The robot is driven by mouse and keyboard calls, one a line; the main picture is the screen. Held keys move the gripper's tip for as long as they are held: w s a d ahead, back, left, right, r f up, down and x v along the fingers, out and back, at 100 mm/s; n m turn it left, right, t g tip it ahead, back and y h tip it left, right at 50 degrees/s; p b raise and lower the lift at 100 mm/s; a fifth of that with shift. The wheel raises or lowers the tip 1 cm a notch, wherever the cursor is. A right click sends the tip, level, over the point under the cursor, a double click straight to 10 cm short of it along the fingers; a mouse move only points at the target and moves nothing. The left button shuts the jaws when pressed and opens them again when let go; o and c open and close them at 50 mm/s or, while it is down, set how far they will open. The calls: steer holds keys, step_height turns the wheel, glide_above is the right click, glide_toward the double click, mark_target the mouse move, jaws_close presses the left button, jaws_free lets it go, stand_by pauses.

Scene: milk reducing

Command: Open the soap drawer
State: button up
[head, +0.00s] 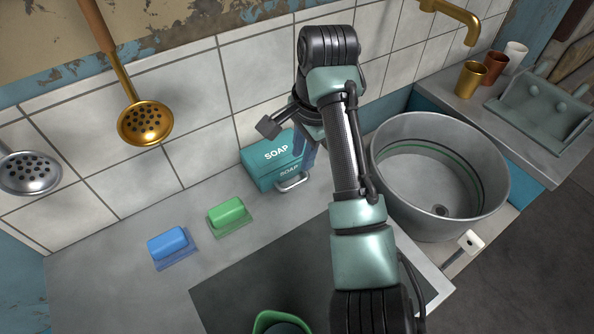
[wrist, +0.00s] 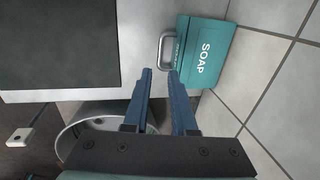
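The teal soap box (head: 270,152) stands on the counter against the tiled wall. Its drawer (head: 283,174) is at the lower front, carries a second SOAP label and looks closed. A grey metal loop handle (head: 294,184) sticks out from it. In the wrist view the box (wrist: 212,42) is at the upper right and the handle (wrist: 164,46) is at its left side. My gripper (wrist: 160,73) has two blue fingers, apart and empty, with the tips close to the handle. I cannot tell whether they touch it. In the head view my arm hides most of the gripper.
A large metal basin (head: 489,190) stands to the right. A dark flat panel (head: 235,296) is in front. Ladles (head: 145,122) hang at the wall.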

mark_target(296, 184)
steer(key=f, duration=0.3)
steer(key=w+f, duration=0.1)
steer(key=f, duration=0.2)
steer(key=a+f+b, duration=0.1)
steer(key=f, duration=0.3)
steer(key=shift+w, duration=0.3)
jaws_close()
stand_by(0.9)
